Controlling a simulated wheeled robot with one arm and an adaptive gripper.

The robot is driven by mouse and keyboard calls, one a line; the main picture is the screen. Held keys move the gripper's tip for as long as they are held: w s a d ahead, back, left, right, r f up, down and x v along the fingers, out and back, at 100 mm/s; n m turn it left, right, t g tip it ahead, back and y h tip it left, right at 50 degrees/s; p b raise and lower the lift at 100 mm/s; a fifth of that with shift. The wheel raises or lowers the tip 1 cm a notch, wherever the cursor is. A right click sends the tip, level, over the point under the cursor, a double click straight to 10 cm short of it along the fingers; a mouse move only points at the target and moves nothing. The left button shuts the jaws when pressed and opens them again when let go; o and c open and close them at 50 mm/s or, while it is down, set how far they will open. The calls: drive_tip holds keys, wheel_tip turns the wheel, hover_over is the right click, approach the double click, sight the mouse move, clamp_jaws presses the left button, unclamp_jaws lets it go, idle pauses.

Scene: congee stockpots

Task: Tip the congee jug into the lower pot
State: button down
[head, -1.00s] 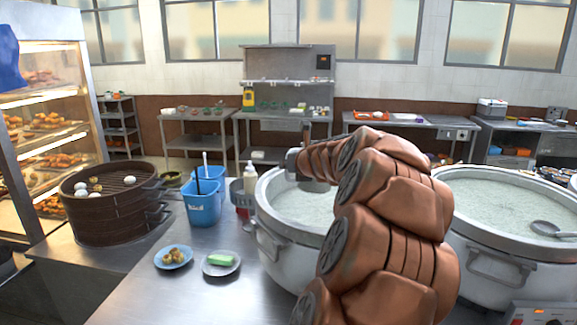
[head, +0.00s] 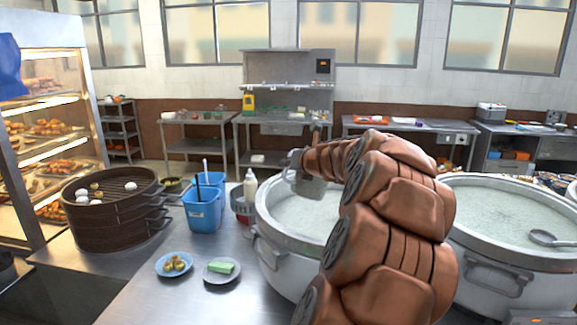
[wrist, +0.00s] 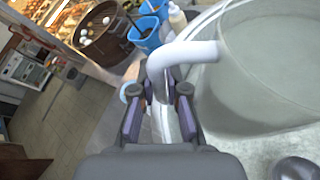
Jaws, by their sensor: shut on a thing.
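The congee jug (wrist: 262,70) is large, pale and see-through in the wrist view, with a thick white handle (wrist: 190,54). My gripper (wrist: 160,90) is shut on that handle, with the jug to its right. In the head view my gripper end hangs over the near left pot (head: 262,218), inside its rim; a small grey part of the jug (head: 308,187) seems to show there, mostly hidden by my arm. That pot holds pale congee. A second pot (head: 505,275) of congee stands to the right. The jug's exact tilt and contents are unclear.
A ladle (head: 545,238) lies in the right pot. Left of the pots are blue containers (head: 203,208), a squeeze bottle (head: 250,185), a bamboo steamer (head: 115,215) and two small plates (head: 221,271).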

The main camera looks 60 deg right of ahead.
drive_tip(key=shift+s+d+r+m+t+y, duration=0.2)
drive_tip(key=shift+d+r+m+t, duration=0.1)
drive_tip(key=shift+r+m, duration=0.25)
drive_tip(key=shift+s+d+r+m+t+y, duration=0.2)
drive_tip(key=shift+r+m+t, duration=0.1)
drive_tip(key=shift+r+m, duration=0.25)
drive_tip(key=shift+s+d+r+m+t+y+b, duration=0.45)
drive_tip(key=shift+s+d+r+m+b, duration=0.3)
drive_tip(key=shift+m, duration=0.25)
drive_tip(key=shift+w+r, duration=0.15)
drive_tip(key=shift+d+p, duration=0.15)
drive_tip(key=shift+p, duration=0.4)
drive_tip(key=shift+s+d+m+t+p, duration=0.6)
drive_tip(key=shift+m+p, duration=0.2)
drive_tip(key=shift+p, duration=1.9)
drive_tip(key=shift+s+d+m+p, duration=0.15)
drive_tip(key=shift+d+m+p, duration=0.25)
drive_tip(key=shift+p, duration=0.25)
